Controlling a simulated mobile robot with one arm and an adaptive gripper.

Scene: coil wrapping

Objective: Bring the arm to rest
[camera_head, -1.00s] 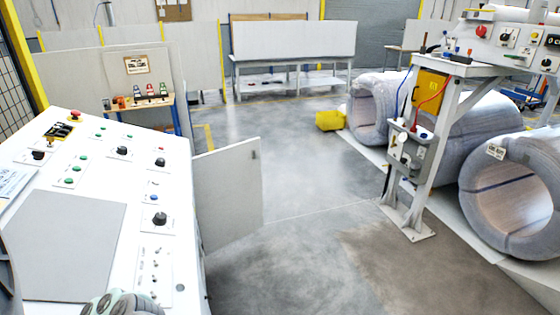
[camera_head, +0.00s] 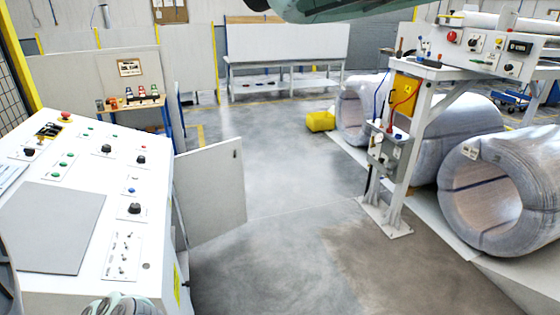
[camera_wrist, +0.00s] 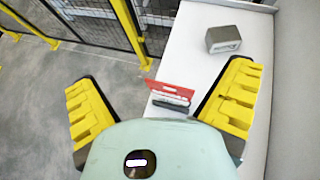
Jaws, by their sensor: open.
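My gripper (camera_wrist: 160,108) shows in the wrist view with its two yellow-padded fingers spread wide apart. It is open and nothing is between the pads. Beyond the fingers lies a white surface with a red-and-black item (camera_wrist: 170,92) and a grey box-like object (camera_wrist: 223,39) on it. In the head view a part of my arm crosses the top edge, and another part of me shows at the bottom left. The gripper's fingers are not visible in the head view.
A white control console (camera_head: 60,230) with buttons and knobs stands at the left, its panel door (camera_head: 210,197) open. Wrapped coils (camera_head: 500,190) and a post with a yellow box (camera_head: 404,90) stand at the right. The floor (camera_head: 280,200) between is clear. A yellow-framed fence (camera_wrist: 128,28) shows in the wrist view.

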